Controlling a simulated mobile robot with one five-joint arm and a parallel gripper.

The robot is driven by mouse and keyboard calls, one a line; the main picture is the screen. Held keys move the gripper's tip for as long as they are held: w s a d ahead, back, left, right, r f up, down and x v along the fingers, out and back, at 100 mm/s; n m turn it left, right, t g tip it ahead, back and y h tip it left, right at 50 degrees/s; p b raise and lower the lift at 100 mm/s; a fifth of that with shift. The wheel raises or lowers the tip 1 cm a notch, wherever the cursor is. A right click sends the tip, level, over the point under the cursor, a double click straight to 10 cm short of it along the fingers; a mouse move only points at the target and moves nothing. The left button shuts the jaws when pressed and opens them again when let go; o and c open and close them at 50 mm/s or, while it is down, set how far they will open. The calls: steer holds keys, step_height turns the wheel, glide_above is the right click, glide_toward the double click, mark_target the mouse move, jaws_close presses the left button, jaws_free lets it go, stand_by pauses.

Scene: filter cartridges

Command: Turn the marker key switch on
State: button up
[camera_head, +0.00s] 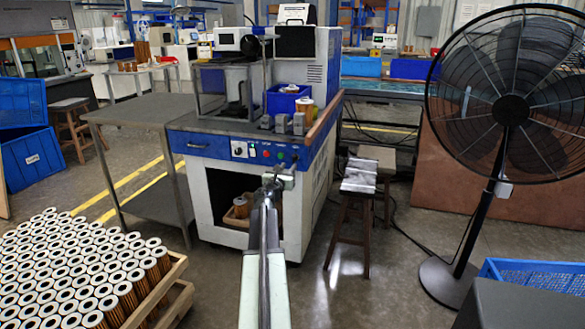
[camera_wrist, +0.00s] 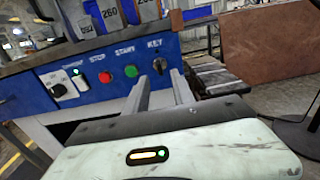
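The marker machine (camera_head: 225,147) stands ahead with a blue front panel. In the wrist view, the key switch (camera_wrist: 160,64) is a small black switch under the word KEY, at the right of the blue panel (camera_wrist: 187,48). To its left are a green START button (camera_wrist: 131,71) and a red STOP button (camera_wrist: 104,77). My gripper (camera_wrist: 160,80) is open, its two fingers apart and pointing at the panel. The key switch shows just beyond and between the fingertips; I cannot tell whether they touch it. In the head view my gripper (camera_head: 279,178) is in front of the panel.
A dial on a white plate (camera_wrist: 65,84) is at the panel's left. Grey blocks (camera_head: 290,124) and a blue bin (camera_head: 288,99) sit on the machine top. A stool (camera_head: 358,200) and a fan (camera_head: 497,180) stand right. Filter cartridges (camera_head: 90,270) fill a tray at lower left.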

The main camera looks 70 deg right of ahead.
mark_target(294, 159)
steer(key=d, duration=0.7)
steer(key=shift+w+d, duration=0.2)
steer(key=shift+d, duration=0.05)
jaws_close()
steer(key=shift+a, duration=0.15)
